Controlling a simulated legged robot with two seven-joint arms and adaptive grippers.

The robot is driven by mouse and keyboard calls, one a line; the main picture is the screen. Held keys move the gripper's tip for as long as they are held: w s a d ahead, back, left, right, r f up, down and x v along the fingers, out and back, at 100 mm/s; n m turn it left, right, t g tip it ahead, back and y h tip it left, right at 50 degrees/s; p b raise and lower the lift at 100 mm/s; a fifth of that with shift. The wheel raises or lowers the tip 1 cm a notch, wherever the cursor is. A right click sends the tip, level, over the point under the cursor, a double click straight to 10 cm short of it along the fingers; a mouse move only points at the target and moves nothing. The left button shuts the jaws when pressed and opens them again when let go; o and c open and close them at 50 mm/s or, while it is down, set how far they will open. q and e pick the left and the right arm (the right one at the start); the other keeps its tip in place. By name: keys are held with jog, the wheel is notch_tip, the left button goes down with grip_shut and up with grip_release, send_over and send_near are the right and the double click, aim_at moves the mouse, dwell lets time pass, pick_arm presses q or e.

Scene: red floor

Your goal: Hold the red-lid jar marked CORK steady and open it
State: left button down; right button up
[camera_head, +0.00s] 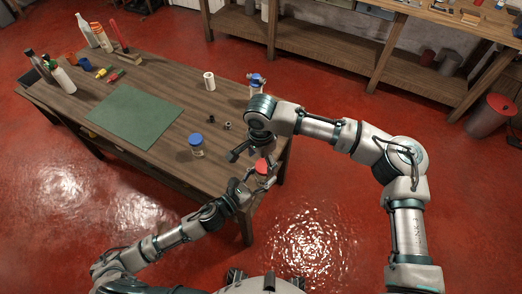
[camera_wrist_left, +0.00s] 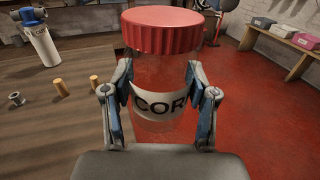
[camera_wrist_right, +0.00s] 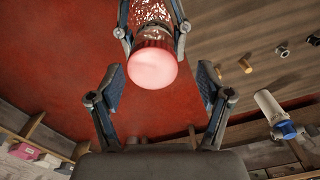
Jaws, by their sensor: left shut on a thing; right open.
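The red-lid jar (camera_wrist_left: 160,85) fills the middle of the left wrist view, its lid (camera_wrist_left: 172,30) on top and a white label reading "COR" with the rest hidden. In the head view its red lid (camera_head: 262,166) shows near the table's right edge. My left gripper (camera_head: 257,181) is shut around the jar's clear body, below the lid, one finger on each side. My right gripper (camera_head: 250,152) is open above the jar. In the right wrist view the lid (camera_wrist_right: 152,68) lies beyond the open right fingers (camera_wrist_right: 160,90), apart from them.
The wooden table (camera_head: 190,90) carries a green mat (camera_head: 133,116). A blue-lid jar (camera_head: 196,145) stands left of the grippers. Another blue-topped container (camera_head: 256,82) and a white cylinder (camera_head: 209,81) stand farther back. Small cylinders (camera_head: 220,124) lie between. Bottles (camera_head: 63,77) stand at the far left.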

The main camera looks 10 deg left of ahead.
jog(key=shift+f, duration=0.85)
